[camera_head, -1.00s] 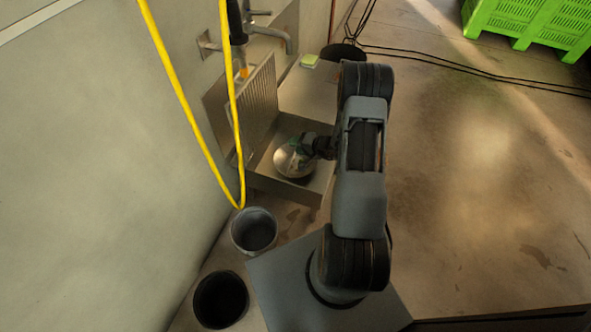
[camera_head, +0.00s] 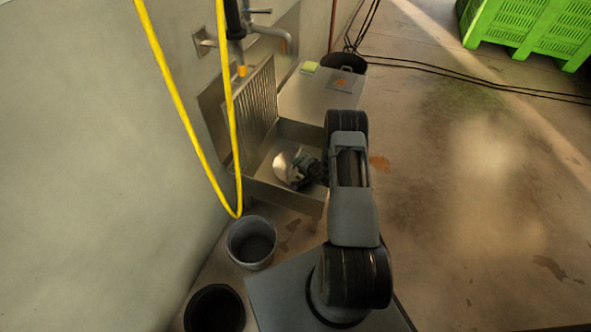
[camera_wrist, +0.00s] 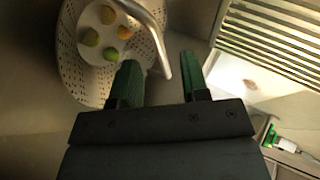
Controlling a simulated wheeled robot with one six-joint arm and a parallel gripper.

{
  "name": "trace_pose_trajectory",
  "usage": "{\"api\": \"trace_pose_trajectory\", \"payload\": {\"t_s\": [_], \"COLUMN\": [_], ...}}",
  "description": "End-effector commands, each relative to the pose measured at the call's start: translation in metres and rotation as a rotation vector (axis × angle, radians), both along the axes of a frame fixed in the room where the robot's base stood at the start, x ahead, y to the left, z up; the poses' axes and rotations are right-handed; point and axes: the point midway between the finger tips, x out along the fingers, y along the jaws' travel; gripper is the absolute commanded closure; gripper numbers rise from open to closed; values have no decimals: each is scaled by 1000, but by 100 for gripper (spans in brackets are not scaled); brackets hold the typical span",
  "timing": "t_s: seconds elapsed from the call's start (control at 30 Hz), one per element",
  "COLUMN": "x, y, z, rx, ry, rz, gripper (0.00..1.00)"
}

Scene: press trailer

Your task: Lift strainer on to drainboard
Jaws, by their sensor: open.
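The strainer (camera_head: 284,167), a pale round bowl, sits in the metal sink basin (camera_head: 262,192), partly hidden by my gripper (camera_head: 300,168). In the wrist view the strainer (camera_wrist: 72,72) is perforated and holds several small round yellow, orange and green things. Its curved metal handle (camera_wrist: 160,52) reaches into the space between my gripper's (camera_wrist: 159,62) two green fingers. Ribbing also shows in the wrist view (camera_wrist: 270,35).
A flat metal surface (camera_head: 305,98) behind the basin bears a green sponge (camera_head: 309,67). A tap (camera_head: 270,36) and a yellow hose (camera_head: 172,85) hang near the wall. Two buckets (camera_head: 231,240) (camera_head: 190,315) stand in front. Open floor lies right.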

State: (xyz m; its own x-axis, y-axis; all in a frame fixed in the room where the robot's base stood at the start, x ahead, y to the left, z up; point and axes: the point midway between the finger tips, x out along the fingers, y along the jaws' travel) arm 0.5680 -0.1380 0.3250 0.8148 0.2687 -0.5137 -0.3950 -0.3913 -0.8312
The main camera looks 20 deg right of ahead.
Motion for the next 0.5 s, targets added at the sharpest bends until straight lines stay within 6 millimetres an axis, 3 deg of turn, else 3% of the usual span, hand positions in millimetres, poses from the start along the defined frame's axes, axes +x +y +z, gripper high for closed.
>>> {"api": "trace_pose_trajectory", "payload": {"t_s": [0.3,0.5], "x": [28,41], "y": [12,15], "z": [-23,-29], "rx": [0,0], "ry": [-2,-1], "rz": [3,2], "gripper": [58,58]}}
